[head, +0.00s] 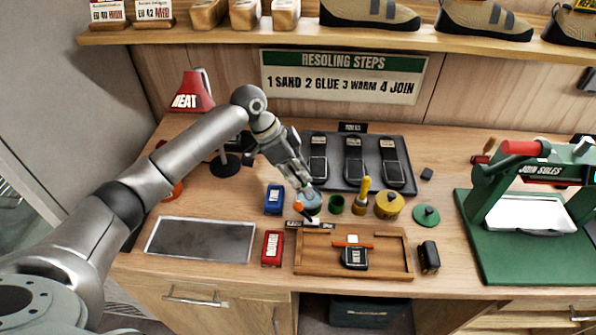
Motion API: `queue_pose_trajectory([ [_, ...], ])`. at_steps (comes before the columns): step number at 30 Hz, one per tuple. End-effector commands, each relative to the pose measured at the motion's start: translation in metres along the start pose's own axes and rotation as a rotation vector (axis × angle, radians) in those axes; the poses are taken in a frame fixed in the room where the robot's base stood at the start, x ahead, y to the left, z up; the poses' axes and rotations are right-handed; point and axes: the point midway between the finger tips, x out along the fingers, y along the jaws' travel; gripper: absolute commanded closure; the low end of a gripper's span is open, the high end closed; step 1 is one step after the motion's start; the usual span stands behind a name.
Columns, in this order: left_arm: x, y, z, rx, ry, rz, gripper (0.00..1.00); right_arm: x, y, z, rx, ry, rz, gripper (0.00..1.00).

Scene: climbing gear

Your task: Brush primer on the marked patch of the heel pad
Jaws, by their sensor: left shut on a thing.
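My left gripper (308,207) comes down over the bench behind the wooden tray. It is shut on a small tool with an orange end (299,208); the gripper hides much of it, so I cannot tell its full shape. A dark heel pad (355,258) with a pale marking lies in the wooden tray (317,260), beside an orange bar with a white middle (352,242). A yellow-handled brush (364,188) stands upright in a brown holder. My right gripper is out of view.
A yellow tin (389,206) and green disc (427,215) stand behind the tray. Blue (274,199) and red (272,248) blocks are left of it, a dark block (429,257) right. Behind is a dark sole rack (373,180); a green press (525,240) stands at right.

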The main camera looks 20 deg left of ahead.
Motion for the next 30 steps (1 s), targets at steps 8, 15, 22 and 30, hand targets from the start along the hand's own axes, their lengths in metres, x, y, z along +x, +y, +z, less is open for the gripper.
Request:
queue_pose_trajectory([
  [8,-0.025,0.001,-0.013,0.001,0.004,-0.003,1.00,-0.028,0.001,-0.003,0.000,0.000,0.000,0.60],
  [15,-0.042,0.002,-0.022,0.001,0.005,-0.004,1.00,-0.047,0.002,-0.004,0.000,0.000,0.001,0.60],
  [22,-0.056,0.003,-0.028,0.001,0.005,-0.004,1.00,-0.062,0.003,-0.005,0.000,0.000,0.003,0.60],
  [30,-0.055,0.003,-0.028,0.001,0.005,-0.004,1.00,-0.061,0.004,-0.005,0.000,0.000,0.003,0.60],
])
